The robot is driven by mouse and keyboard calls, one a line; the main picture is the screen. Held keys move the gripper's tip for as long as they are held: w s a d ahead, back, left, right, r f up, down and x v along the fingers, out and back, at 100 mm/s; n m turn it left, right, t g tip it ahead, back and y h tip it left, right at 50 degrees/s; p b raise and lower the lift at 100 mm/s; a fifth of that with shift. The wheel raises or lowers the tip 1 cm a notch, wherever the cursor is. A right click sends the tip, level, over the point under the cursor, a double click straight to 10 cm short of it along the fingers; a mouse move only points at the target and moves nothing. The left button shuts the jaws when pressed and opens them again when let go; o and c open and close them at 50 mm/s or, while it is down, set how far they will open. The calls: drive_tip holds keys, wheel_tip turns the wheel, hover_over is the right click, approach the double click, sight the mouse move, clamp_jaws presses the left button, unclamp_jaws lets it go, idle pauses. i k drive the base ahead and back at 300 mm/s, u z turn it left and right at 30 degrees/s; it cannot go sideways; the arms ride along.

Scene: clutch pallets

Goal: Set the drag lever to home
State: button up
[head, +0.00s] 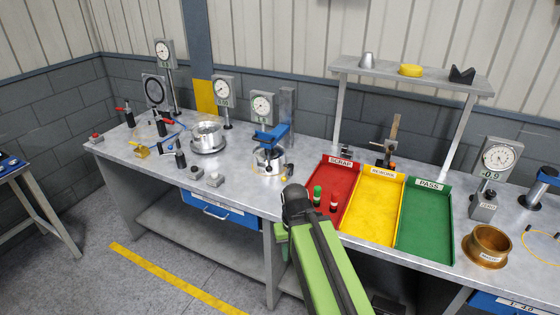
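I cannot tell for sure which part is the drag lever, as no lever label is readable at this size. Small black posts with red handles (157,122) stand at the left end of the grey workbench (225,168). A black upright handle (180,157) stands nearer the front, beside a round metal drum (207,136). A blue-topped fixture (270,134) with a clear cylinder stands at the bench middle. My gripper (296,196) is dark, at the end of my green arm, near the bench's front edge left of the red tray. Its fingers are not clear, and nothing is seen held.
Red (341,168), yellow (379,226) and green (428,217) trays fill the bench right of my gripper. Dial gauges (263,106) stand along the back. A raised shelf (412,76) is behind the trays. A brass ring (486,245) sits at right.

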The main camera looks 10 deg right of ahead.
sight(269, 159)
drive_tip(key=u, duration=0.05)
drive_tip(key=i, duration=1)
drive_tip(key=z, duration=0.1)
